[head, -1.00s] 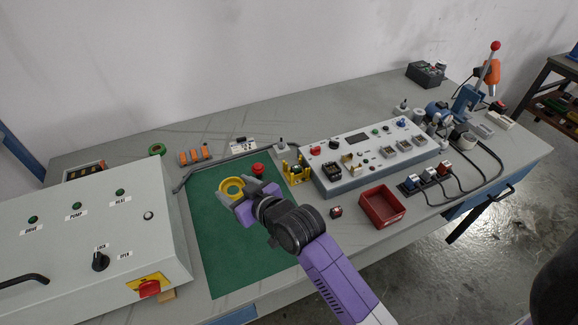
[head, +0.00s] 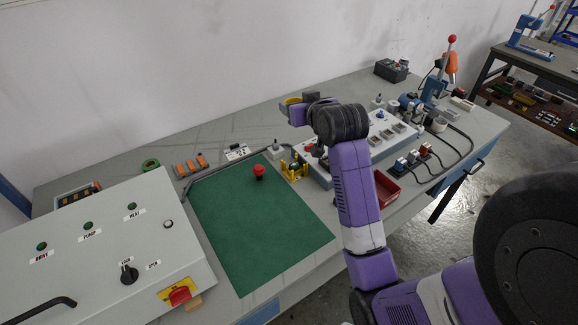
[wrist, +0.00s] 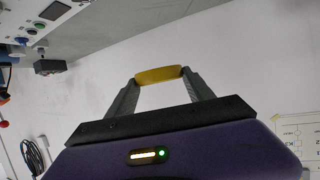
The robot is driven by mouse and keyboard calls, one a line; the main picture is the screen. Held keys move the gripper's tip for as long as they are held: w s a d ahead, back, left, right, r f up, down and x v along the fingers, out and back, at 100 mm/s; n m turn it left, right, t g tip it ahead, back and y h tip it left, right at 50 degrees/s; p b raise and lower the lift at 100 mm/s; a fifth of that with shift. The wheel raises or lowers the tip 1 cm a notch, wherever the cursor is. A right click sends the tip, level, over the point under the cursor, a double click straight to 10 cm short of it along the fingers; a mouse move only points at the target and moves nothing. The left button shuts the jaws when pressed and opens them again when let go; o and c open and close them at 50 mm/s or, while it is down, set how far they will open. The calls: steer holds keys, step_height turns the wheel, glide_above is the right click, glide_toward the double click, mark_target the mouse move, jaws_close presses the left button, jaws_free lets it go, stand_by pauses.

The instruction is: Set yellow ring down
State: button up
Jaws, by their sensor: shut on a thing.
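The yellow ring (wrist: 158,75) is seen edge-on in the wrist view, between the tips of my gripper (wrist: 160,82). My gripper is shut on it. In the head view the ring (head: 293,101) shows as a small yellow piece at the end of my gripper (head: 300,108), partly hidden by the fingers. It is held up in the air, in front of the back of the bench and near the left end of the grey control box (head: 372,150).
The green mat (head: 255,225) has a red mushroom-shaped piece (head: 259,172) at its far edge and is otherwise clear. A yellow fixture (head: 294,168) stands to its right. A red bin (head: 386,188) is partly behind my arm. The large panel box (head: 95,255) stands at left.

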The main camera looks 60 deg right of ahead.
steer(key=shift+a+f, duration=0.15)
steer(key=shift+f, duration=0.05)
step_height(320, 180, down, 20)
steer(key=shift+r+p, duration=0.2)
steer(key=shift+p, duration=0.25)
stand_by(0.3)
steer(key=shift+f, duration=0.15)
steer(key=o, duration=1.3)
steer(key=shift+f+b, duration=0.1)
steer(key=shift+b, duration=0.25)
